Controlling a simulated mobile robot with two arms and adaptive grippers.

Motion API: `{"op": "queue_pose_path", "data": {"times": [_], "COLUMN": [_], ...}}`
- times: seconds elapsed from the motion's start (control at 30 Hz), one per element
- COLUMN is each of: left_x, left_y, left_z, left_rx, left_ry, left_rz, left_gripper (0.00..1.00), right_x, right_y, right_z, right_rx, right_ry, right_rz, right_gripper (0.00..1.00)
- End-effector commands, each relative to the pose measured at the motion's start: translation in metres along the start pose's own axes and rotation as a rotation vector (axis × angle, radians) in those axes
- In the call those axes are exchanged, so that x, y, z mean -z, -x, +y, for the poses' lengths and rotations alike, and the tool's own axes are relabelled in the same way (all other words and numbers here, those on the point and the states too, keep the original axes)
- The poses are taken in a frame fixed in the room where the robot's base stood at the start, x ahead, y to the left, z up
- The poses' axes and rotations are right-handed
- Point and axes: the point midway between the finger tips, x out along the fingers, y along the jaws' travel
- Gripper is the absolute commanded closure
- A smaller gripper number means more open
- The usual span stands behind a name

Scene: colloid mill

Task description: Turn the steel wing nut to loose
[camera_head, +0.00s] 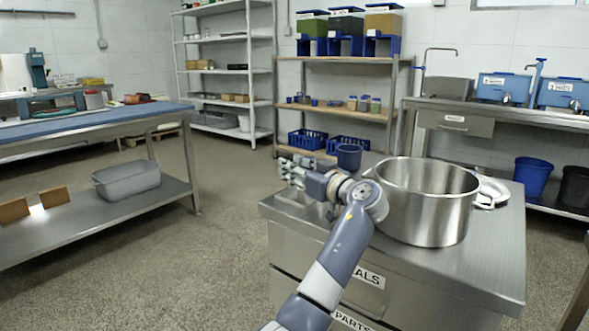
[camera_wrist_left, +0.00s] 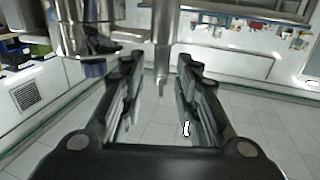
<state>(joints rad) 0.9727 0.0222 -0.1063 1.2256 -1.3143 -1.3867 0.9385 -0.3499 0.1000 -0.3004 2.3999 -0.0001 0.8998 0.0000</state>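I cannot make out a wing nut for certain in either view. In the left wrist view, a narrow upright steel piece (camera_wrist_left: 163,45) shows between and beyond the fingertips of my left gripper (camera_wrist_left: 157,66). The fingers are apart and nothing is visibly gripped; I cannot tell whether the steel piece is part of the wing nut's fitting. In the head view my left gripper (camera_head: 296,172) is at the far left side of the steel cabinet top, left of a large steel pot (camera_head: 425,212). The wrist partly hides what lies behind it. My right gripper is not in view.
A dark blue cup (camera_head: 349,157) stands behind my left wrist. The pot takes up much of the steel cabinet top (camera_head: 480,265). A steel cylindrical body (camera_wrist_left: 85,25) is close on the left in the wrist view. Open floor (camera_head: 190,265) lies left of the cabinet.

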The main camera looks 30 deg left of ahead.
Motion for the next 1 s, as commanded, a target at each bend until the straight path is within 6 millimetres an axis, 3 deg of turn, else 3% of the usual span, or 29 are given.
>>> {"op": "queue_pose_path", "data": {"times": [0.17, 0.5, 0.7, 1.0], "left_x": [-0.001, -0.001, -0.001, 0.000], "left_y": [0.011, 0.080, 0.110, 0.120], "left_z": [0.001, 0.001, 0.001, 0.000], "left_rx": [-0.003, -0.004, -0.002, 0.000], "left_ry": [-0.001, 0.000, 0.000, 0.000], "left_rz": [0.000, -0.001, -0.001, 0.000], "left_gripper": [0.71, 0.71, 0.71, 0.71], "right_x": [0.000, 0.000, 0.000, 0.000], "right_y": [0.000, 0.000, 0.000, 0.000], "right_z": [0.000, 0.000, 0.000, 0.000], "right_rx": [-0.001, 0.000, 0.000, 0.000], "right_ry": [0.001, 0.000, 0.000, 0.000], "right_rz": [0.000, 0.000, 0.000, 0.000], "right_gripper": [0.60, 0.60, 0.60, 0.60]}}
